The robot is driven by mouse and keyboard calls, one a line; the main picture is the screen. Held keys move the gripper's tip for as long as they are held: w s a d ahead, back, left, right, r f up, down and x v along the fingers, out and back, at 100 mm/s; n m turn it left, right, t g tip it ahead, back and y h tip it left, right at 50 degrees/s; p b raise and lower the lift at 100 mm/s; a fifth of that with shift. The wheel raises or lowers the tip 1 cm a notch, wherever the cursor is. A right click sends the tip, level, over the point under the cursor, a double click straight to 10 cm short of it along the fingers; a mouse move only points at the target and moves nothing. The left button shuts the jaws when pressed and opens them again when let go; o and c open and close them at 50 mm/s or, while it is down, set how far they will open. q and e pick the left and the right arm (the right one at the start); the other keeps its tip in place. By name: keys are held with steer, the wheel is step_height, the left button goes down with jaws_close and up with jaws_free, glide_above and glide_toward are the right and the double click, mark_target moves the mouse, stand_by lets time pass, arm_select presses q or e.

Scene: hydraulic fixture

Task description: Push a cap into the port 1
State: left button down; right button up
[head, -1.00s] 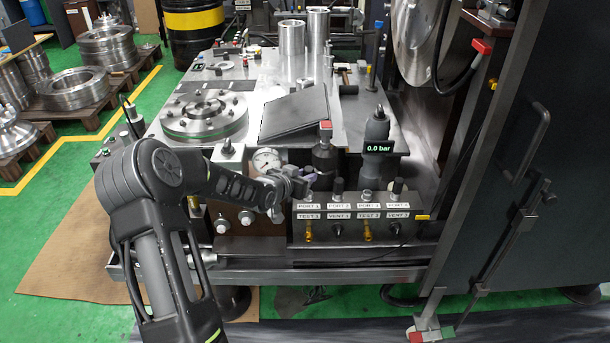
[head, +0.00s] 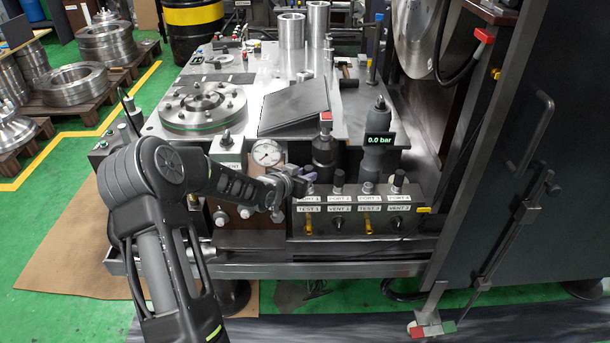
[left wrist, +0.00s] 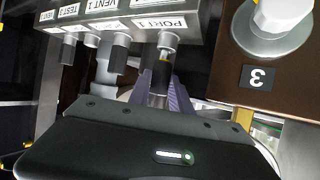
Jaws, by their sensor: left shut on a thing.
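My left gripper (head: 304,179) is at the left end of the dark port block, right above the PORT 1 label (head: 307,199). In the left wrist view its two purplish fingers (left wrist: 162,95) are shut on a small black cap (left wrist: 160,76). The cap is in line with the silver fitting of port 1 (left wrist: 167,41), close to its end. I cannot tell whether the cap touches the fitting or how deep it sits. In the head view the fingers hide port 1 and the cap. My right gripper is not in view.
A pressure gauge (head: 267,152) is close behind my left wrist. A dark cylinder with a red top (head: 325,147) and a 0.0 bar display (head: 379,141) stand behind the block.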

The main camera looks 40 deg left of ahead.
arm_select(q)
steer(key=shift+f+b, duration=0.7)
steer(key=shift+f, duration=0.25)
stand_by(0.7)
steer(key=c, duration=1.1)
jaws_free()
steer(key=shift+r, duration=0.1)
steer(key=shift+a, duration=0.15)
steer(key=shift+s+r, duration=0.1)
steer(key=shift+s, duration=0.15)
steer(key=p+v, duration=0.1)
steer(key=v, duration=0.6)
steer(key=shift+s+p, duration=0.2)
steer(key=shift+p, duration=0.1)
steer(key=shift+d, duration=0.25)
